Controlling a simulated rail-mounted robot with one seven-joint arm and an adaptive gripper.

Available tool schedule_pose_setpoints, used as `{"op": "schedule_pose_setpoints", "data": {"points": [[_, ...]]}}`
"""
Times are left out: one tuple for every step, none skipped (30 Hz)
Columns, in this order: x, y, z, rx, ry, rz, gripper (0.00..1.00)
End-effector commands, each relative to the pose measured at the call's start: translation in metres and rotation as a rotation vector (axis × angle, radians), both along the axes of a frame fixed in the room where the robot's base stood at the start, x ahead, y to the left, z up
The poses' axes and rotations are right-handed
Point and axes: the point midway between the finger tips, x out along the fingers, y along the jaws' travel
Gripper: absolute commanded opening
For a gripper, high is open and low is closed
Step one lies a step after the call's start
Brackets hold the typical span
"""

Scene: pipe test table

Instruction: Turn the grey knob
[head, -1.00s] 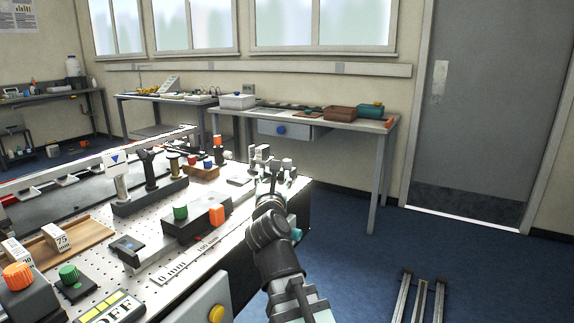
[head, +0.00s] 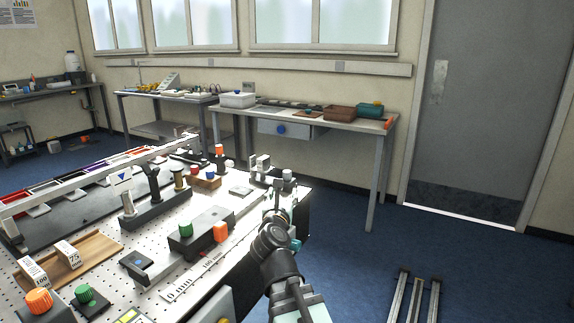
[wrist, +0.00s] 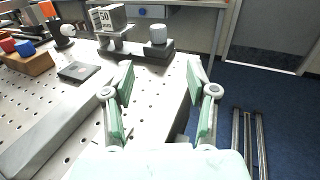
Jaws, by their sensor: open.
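The grey knob (wrist: 161,33) is a pale grey cylinder on a dark base block (wrist: 150,51), at the table's far right end in the wrist view. In the head view the grey knob (head: 287,175) is small, just beyond my gripper (head: 277,212). In the wrist view my gripper (wrist: 161,88) has its two green-padded fingers spread apart with nothing between them. The knob shows beyond the fingertips, roughly centred between them, and is apart from them. How far the fingertips are above the table is hard to tell.
A block marked 50 (wrist: 108,18) stands on supports left of the knob. A flat dark plate (wrist: 79,72) and a long grey bar (wrist: 50,122) lie on the perforated table (wrist: 85,145). A green-knobbed box (head: 200,237) stands nearer.

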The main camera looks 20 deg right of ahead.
Motion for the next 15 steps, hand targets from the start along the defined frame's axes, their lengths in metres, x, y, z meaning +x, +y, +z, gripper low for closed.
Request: {"op": "schedule_pose_setpoints", "data": {"points": [[0.001,-0.001,0.006,0.001,0.003,0.001,0.58],[0.001,-0.001,0.005,0.0,0.004,0.001,0.58],[0.002,-0.001,0.005,0.0,0.004,0.002,0.58],[0.003,-0.001,0.005,0.0,0.004,0.004,0.58],[0.003,-0.002,0.005,0.0,0.004,0.005,0.58],[0.004,-0.002,0.005,0.0,0.006,0.007,0.58],[0.005,-0.002,0.004,0.001,0.006,0.008,0.58],[0.005,-0.002,0.005,0.001,0.007,0.009,0.58],[0.006,-0.002,0.004,0.002,0.008,0.012,0.58],[0.006,-0.002,0.004,0.002,0.008,0.014,0.58],[0.007,-0.003,0.004,0.001,0.01,0.015,0.58],[0.01,-0.004,0.005,0.002,0.008,0.012,0.58],[0.011,-0.005,0.005,0.002,0.008,0.01,0.58],[0.012,-0.006,0.005,0.0,0.008,0.008,0.58],[0.014,-0.007,0.005,0.001,0.007,0.007,0.58]]}}
